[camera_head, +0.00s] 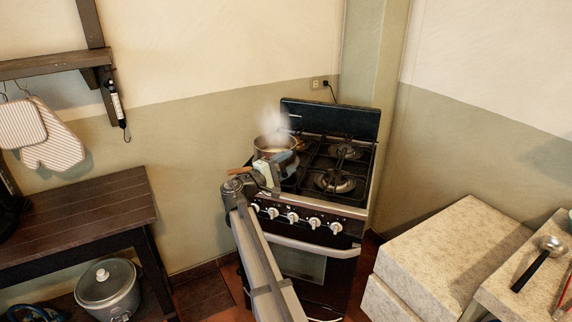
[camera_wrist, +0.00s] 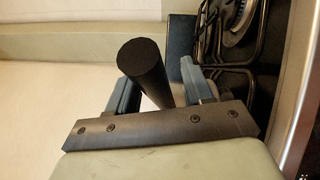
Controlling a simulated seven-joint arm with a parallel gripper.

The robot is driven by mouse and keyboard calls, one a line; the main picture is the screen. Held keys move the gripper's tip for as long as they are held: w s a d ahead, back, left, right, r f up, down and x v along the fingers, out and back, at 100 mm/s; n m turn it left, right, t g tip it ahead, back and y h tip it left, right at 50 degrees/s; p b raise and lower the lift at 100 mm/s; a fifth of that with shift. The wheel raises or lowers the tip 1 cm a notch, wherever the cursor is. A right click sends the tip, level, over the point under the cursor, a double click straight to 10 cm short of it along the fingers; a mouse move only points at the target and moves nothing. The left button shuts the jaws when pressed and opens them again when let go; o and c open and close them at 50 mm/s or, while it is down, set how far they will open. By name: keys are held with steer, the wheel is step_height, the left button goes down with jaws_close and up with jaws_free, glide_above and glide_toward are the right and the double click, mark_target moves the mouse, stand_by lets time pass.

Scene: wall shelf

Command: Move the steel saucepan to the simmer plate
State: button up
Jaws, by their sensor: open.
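The steel saucepan (camera_head: 274,144) sits at the left side of the stove top, with steam rising above it. Its brown handle (camera_head: 240,171) sticks out to the left, beside my gripper (camera_head: 270,168), which hides part of the pan's front. In the wrist view a dark round bar (camera_wrist: 142,75), seemingly the handle, lies between the two blue fingers of my gripper (camera_wrist: 155,88). The fingers are open, with a gap visible on the right of the bar. Round burners show at the front right (camera_head: 335,182) and back right (camera_head: 345,150); I cannot tell which is the simmer plate.
The stove's raised dark lid (camera_head: 330,118) stands behind the burners, and knobs (camera_head: 293,217) line its front. A wooden table (camera_head: 85,210) is at left, with a lidded pot (camera_head: 108,285) below. Pale counters (camera_head: 455,250) with a ladle (camera_head: 540,260) are at right.

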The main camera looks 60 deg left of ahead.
steer(key=shift+r, duration=0.1)
steer(key=v, duration=1.2)
stand_by(0.5)
